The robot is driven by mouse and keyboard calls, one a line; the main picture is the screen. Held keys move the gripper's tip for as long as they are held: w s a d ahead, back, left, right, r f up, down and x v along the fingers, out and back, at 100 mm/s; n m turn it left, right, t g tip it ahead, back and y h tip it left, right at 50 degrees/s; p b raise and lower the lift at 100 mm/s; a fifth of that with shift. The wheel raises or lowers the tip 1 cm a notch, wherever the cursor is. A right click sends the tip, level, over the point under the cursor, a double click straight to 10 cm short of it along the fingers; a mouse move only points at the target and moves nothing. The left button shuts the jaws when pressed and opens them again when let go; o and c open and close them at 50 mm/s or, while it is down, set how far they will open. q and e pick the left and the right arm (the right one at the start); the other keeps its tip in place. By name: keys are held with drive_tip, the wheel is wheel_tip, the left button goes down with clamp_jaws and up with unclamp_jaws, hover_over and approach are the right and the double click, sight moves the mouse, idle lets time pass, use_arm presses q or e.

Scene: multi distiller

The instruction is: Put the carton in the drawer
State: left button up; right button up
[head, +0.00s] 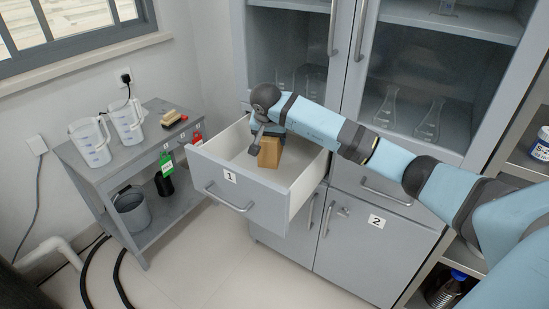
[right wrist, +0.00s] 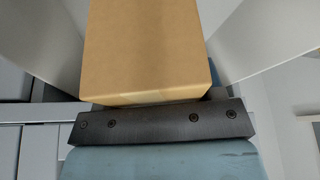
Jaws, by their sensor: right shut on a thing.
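The drawer (head: 222,188), marked 1, is pulled open from the grey cabinet. The carton (head: 269,153) is a small brown box, in or just above the drawer opening; I cannot tell whether it touches the bottom. My right gripper (head: 258,136) reaches over the drawer from the right and is shut on the carton. In the right wrist view the carton (right wrist: 150,50) fills the middle, in front of the dark gripper bar (right wrist: 165,122), with pale drawer walls on both sides. My left gripper is not in view.
A grey side table (head: 150,150) at left holds two clear jugs (head: 90,141) and a brush (head: 172,117). Glass flasks (head: 428,120) stand behind the cabinet doors. Drawer 2 (head: 380,205) is shut. The floor in front of the open drawer is clear.

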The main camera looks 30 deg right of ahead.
wheel_tip(320, 180, down, 6)
drive_tip(key=shift+f+b, duration=0.1)
drive_tip(key=shift+b, duration=0.5)
drive_tip(key=shift+w+f, duration=0.1)
drive_tip(key=shift+f, duration=0.25)
drive_tip(key=w+d+b, duration=0.1)
drive_tip(key=w+d, duration=0.1)
drive_tip(key=shift+w+d+f+b, duration=0.15)
drive_tip(key=shift+w+d+b, duration=0.2)
drive_tip(key=shift+d+b, duration=0.05)
drive_tip(key=shift+f, duration=0.5)
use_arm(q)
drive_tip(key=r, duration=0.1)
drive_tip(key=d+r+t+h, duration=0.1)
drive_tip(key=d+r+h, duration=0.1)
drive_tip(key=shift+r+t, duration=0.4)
use_arm(e)
drive_tip(key=shift+r, duration=0.1)
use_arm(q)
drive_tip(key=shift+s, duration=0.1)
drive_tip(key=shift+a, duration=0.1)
use_arm(e)
drive_tip(key=o, duration=1.1)
drive_tip(key=shift+c, duration=0.2)
